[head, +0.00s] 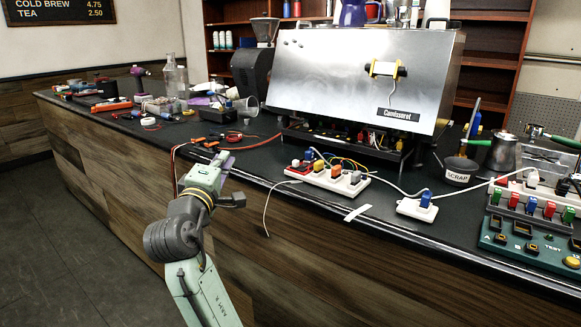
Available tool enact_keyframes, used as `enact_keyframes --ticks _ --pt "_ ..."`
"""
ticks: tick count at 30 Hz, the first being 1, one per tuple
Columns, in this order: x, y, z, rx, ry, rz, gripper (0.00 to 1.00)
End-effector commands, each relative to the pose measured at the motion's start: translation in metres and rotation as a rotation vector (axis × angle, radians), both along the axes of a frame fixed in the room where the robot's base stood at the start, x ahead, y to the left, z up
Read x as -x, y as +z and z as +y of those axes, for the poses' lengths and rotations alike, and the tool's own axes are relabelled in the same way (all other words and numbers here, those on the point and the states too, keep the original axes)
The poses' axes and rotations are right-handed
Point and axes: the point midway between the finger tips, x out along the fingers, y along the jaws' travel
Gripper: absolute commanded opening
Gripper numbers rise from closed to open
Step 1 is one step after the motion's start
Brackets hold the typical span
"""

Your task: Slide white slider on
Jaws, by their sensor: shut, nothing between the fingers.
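A white strip (330,182) lies on the counter in front of the brewer, with several small coloured blocks on it, among them red, yellow and blue.
The steel brewer (345,80) stands behind the strip. A green test panel (525,239) with coloured blocks is at far right. Loose cables cross the counter (400,222).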

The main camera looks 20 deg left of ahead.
Motion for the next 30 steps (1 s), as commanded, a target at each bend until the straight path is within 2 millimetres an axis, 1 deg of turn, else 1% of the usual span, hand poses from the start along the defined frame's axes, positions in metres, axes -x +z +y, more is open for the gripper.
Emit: enact_keyframes --ticks 1,3,7,10,17,20,23,26,30 --pt "-0.012 -0.014 -0.014 0.058 -0.068 0.032 0.00" --pt "-0.022 -0.027 -0.029 0.121 -0.140 0.072 0.00" --pt "-0.031 -0.039 -0.044 0.184 -0.210 0.114 0.00" --pt "-0.032 -0.041 -0.048 0.195 -0.223 0.121 0.00" --pt "-0.032 -0.041 -0.047 0.193 -0.220 0.120 0.00" --pt "-0.035 -0.041 -0.047 0.193 -0.221 0.120 0.00" --pt "-0.045 -0.040 -0.048 0.194 -0.221 0.121 0.00" --pt "-0.062 -0.039 -0.049 0.193 -0.222 0.121 0.00" --pt "-0.091 -0.039 -0.049 0.194 -0.221 0.121 0.00"
